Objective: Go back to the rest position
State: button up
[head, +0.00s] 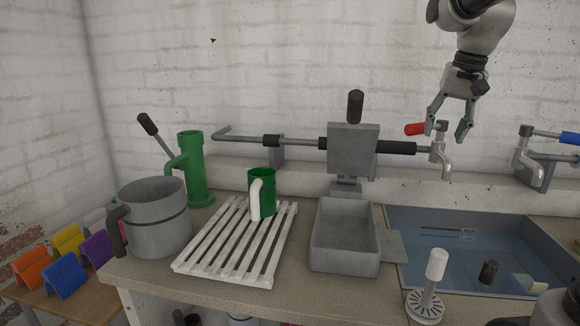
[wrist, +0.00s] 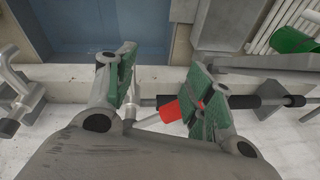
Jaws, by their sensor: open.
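My gripper (head: 451,122) hangs from the arm at the upper right of the head view, in front of the brick wall. Its two green-padded fingers are apart, around or just in front of the tap (head: 441,150) with the red handle (head: 415,129). In the wrist view my gripper (wrist: 160,85) shows wide-spread fingers with nothing clearly held between them. The red handle (wrist: 171,112) lies close to the right finger there; I cannot tell whether they touch.
A basin of water (head: 410,225) lies below. A grey tray (head: 345,240), a white slatted rack (head: 235,250) with a green mug (head: 262,185), a grey pot (head: 158,225) and a green pump (head: 193,170) stand left. A blue-handled tap (head: 530,160) is right. The wall above is clear.

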jog(key=s+f+n, duration=0.1)
jog(key=s+f, duration=0.2)
jog(key=s, duration=0.5)
jog(key=s+f+n+t, duration=0.1)
jog(key=s+f, duration=0.3)
jog(key=s, duration=0.4)
jog(key=s+f+n, duration=0.2)
jog(key=s+f, duration=0.1)
jog(key=s, duration=0.5)
jog(key=shift+a+f+n+t+h, duration=0.15)
jog(key=shift+f+n+t+h, duration=0.15)
jog(key=shift+f, duration=0.05)
